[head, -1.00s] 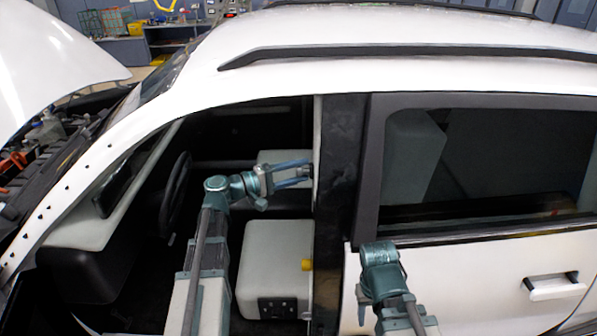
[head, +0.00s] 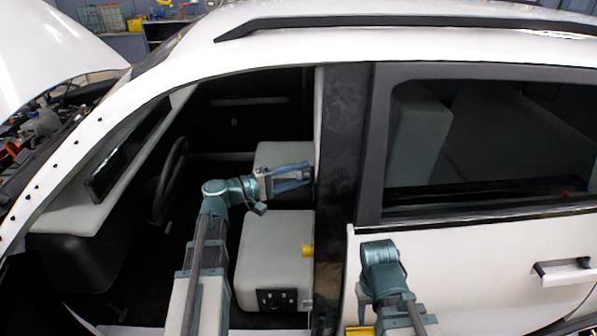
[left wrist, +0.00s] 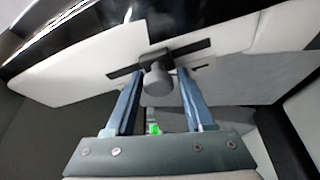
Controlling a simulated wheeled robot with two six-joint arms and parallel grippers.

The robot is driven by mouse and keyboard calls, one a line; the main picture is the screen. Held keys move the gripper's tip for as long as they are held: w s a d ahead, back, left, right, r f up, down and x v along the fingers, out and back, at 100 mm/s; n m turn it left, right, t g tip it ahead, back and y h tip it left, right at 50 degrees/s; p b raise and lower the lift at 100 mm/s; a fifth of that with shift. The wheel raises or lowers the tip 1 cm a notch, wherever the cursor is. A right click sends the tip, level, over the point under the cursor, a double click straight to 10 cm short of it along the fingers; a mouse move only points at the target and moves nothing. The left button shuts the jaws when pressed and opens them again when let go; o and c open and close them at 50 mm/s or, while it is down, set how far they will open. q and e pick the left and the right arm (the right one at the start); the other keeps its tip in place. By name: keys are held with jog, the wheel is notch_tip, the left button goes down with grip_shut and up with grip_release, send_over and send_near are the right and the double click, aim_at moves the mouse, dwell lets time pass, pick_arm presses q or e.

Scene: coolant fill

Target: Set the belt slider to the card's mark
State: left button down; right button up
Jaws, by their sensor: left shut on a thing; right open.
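The belt slider (left wrist: 157,80) shows in the left wrist view as a round grey knob in front of a dark crossbar. My left gripper (left wrist: 160,75) is shut on it, one blue finger on each side. In the head view, my left gripper (head: 309,172) reaches through the front door opening to the inner face of the dark pillar (head: 341,160). The slider is hidden there by the fingers and the pillar. I cannot make out a card.
A pale front seat (head: 272,245) with a yellow knob (head: 307,250) lies below my left gripper. The steering wheel (head: 170,180) is to the left. The closed white rear door (head: 480,265) with its handle (head: 565,271) is to the right. The white roof edge is above.

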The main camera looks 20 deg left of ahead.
pick_arm(q)
jog(key=f+b, duration=0.1)
jog(key=s+f+b, duration=0.1)
jog(key=f, duration=0.1)
jog(key=f+b, duration=0.2)
jog(key=shift+s+d+f, duration=0.1)
jog(key=shift+s+d, duration=0.2)
jog(key=shift+s, duration=0.1)
jog(key=shift+c, duration=2.3)
grip_release()
jog(key=v, duration=1.3)
jog(key=shift+s+a, duration=0.2)
jog(key=shift+a, duration=0.15)
